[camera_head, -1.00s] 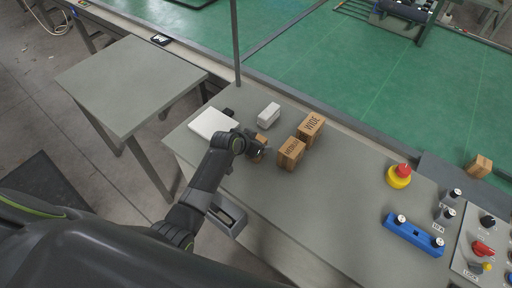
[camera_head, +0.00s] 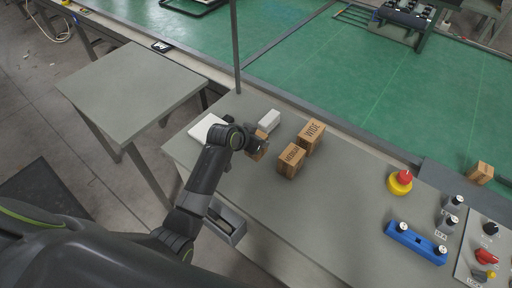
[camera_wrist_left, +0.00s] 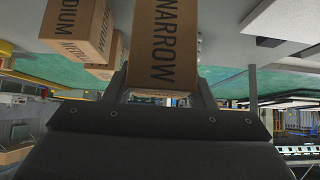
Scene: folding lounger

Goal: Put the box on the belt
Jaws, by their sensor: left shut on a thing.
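My left gripper (camera_head: 258,144) is shut on a small brown box (camera_head: 259,154) at the back left of the grey worktable. In the left wrist view, this box (camera_wrist_left: 165,45) reads NARROW and sits between the two fingers (camera_wrist_left: 160,88). The arm partly hides it in the head view, and I cannot tell how far it is above the table. The green belt (camera_head: 300,45) runs behind the worktable, beyond a raised grey edge. My right gripper is out of view.
A MEDIUM box (camera_head: 291,160) and a WIDE box (camera_head: 311,136) stand right of my gripper. A white box (camera_head: 269,121) and a white slab (camera_head: 208,128) are close by.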

